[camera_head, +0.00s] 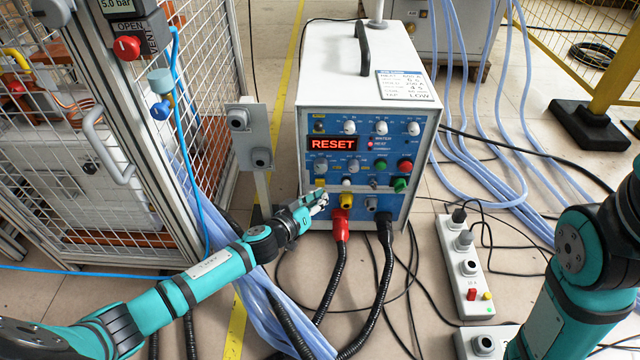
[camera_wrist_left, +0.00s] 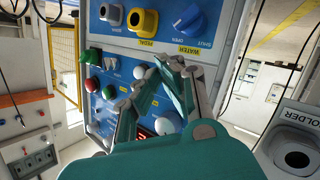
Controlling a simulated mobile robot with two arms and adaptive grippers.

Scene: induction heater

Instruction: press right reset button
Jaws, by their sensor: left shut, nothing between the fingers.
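The white heater cabinet (camera_head: 350,80) has a blue front panel (camera_head: 365,150) with a red display (camera_head: 332,144) reading "RESET". The panel carries white knobs or buttons (camera_head: 353,166), a red button (camera_head: 405,165) and green ones. Which is the right reset button cannot be read. My left gripper (camera_head: 322,201) is in front of the panel's lower left, left of a yellow port (camera_head: 346,201). In the left wrist view its closed fingers (camera_wrist_left: 168,66) hide part of the panel; white buttons (camera_wrist_left: 140,72) show beside them. Contact cannot be told. My right gripper is out of view.
A red plug (camera_head: 340,224) and a black plug (camera_head: 385,228) trail cables below the panel. A grey holder post (camera_head: 250,140) stands left of the cabinet, beside a mesh cage (camera_head: 165,200). A power strip (camera_head: 463,265) lies to the right.

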